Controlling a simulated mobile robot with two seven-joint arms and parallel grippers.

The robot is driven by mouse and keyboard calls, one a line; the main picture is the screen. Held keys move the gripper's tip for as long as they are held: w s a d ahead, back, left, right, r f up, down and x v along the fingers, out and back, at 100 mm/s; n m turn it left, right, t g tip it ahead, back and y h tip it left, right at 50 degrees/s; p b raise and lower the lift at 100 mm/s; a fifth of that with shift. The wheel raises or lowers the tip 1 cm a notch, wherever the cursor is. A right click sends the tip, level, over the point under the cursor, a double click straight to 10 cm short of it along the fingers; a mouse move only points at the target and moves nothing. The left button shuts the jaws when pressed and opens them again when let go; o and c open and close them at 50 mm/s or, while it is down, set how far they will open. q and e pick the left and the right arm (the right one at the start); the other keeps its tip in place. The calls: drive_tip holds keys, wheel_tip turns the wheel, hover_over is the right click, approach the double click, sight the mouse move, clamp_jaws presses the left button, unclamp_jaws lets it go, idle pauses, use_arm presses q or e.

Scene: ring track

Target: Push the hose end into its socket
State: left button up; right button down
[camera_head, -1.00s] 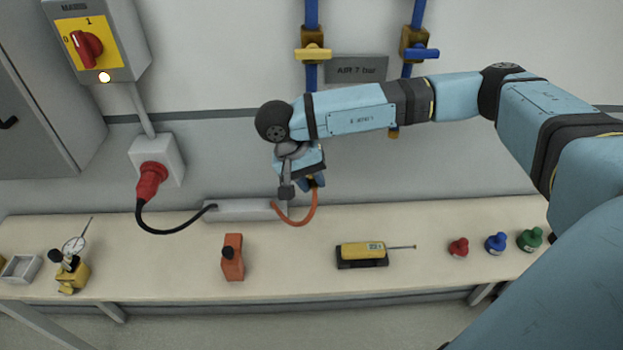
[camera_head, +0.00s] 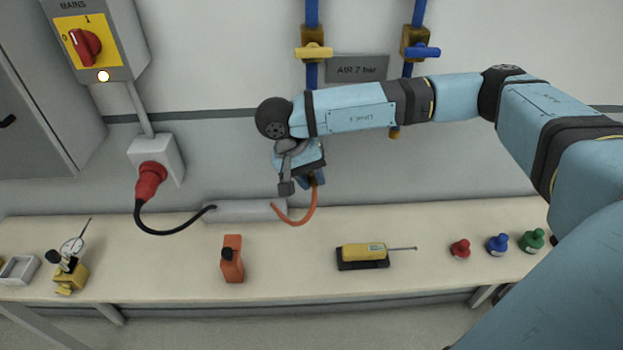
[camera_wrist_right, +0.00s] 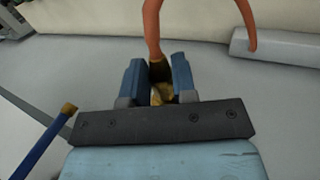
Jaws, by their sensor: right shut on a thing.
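The orange hose (camera_head: 304,220) rises in a loop from a grey box on the bench to my right gripper (camera_head: 313,180). In the right wrist view my right gripper (camera_wrist_right: 158,80) is shut on the brass hose end (camera_wrist_right: 160,70), with the orange hose (camera_wrist_right: 152,25) running up out of it. A yellowish brass part shows between the fingers; whether it is the socket I cannot tell. The lower end of the left blue pipe (camera_head: 311,75) is hidden behind my arm. A brass fitting (camera_head: 394,133) shows below my arm on the right pipe. My left gripper is out of view.
The grey box (camera_head: 240,211) lies at the bench's back edge. A yellow valve (camera_head: 313,53) and a blue valve (camera_head: 422,52) sit on the pipes. An orange tool (camera_head: 232,260), a yellow instrument (camera_head: 363,251) and coloured caps stand on the bench (camera_head: 300,275).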

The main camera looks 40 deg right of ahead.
drive_tip(key=shift+w+d, duration=0.1)
drive_tip(key=shift+w, duration=0.1)
drive_tip(key=c, duration=0.8)
unclamp_jaws()
drive_tip(key=shift+c, duration=0.2)
drive_tip(key=b+v, duration=0.1)
drive_tip(key=v, duration=0.3)
drive_tip(key=shift+w+r, duration=0.1)
drive_tip(key=shift+r, duration=0.2)
drive_tip(key=w+a+b, duration=0.2)
drive_tip(key=w+a, duration=0.4)
drive_tip(key=a, duration=0.4)
drive_tip(key=shift+a+r, duration=0.15)
drive_tip(key=shift+a, duration=0.1)
drive_tip(key=shift+w, duration=0.1)
